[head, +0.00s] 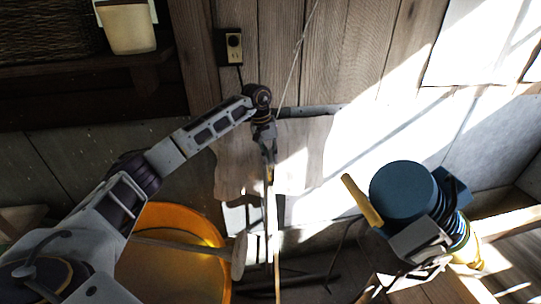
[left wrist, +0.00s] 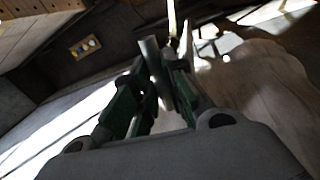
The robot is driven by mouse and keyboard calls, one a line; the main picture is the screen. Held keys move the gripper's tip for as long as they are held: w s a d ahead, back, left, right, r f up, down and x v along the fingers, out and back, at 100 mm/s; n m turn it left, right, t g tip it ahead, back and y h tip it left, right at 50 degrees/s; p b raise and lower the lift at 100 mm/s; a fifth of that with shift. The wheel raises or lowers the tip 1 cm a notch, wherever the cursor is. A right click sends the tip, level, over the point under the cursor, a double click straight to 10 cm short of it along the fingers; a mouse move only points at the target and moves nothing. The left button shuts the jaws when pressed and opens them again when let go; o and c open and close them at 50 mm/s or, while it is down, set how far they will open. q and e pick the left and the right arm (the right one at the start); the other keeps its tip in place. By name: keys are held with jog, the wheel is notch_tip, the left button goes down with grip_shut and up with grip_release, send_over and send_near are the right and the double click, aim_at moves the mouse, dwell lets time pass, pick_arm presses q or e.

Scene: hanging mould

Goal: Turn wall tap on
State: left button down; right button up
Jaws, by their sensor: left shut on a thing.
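My left gripper (head: 268,158) points down in front of the wooden wall, close to a hanging pale cloth or sheet. In the left wrist view its dark green fingers (left wrist: 150,90) are closed around a grey rod-like piece (left wrist: 151,56). I cannot tell whether this piece belongs to the wall tap. A grey horizontal pipe (head: 318,110) runs along the wall just behind the gripper. No tap handle or spout shows clearly. My right gripper cannot be made out.
An orange tub (head: 180,217) stands below my left arm. A socket (head: 233,47) is on the wall above. A thin pole (head: 277,235) stands below the gripper. Strong sunlight patches cross the wall.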

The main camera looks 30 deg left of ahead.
pick_arm(q)
jog(key=shift+n+b, duration=0.45)
jog(key=shift+n, duration=0.45)
pick_arm(e)
jog(key=shift+w+f, duration=0.1)
jog(key=shift+f, duration=0.35)
pick_arm(q)
jog(key=c, duration=1.4)
grip_release()
jog(key=shift+c, duration=0.2)
jog(key=shift+a+r, duration=0.15)
jog(key=shift+r, duration=0.5)
notch_tip(320, 180, up, 10)
jog(key=s+a, duration=0.1)
jog(key=shift+s+a+r, duration=0.2)
jog(key=shift+s+a, duration=0.05)
jog(key=shift+a, duration=0.05)
pick_arm(e)
jog(key=shift+w+d, duration=0.1)
jog(key=shift+d, duration=0.15)
jog(key=shift+d, duration=0.15)
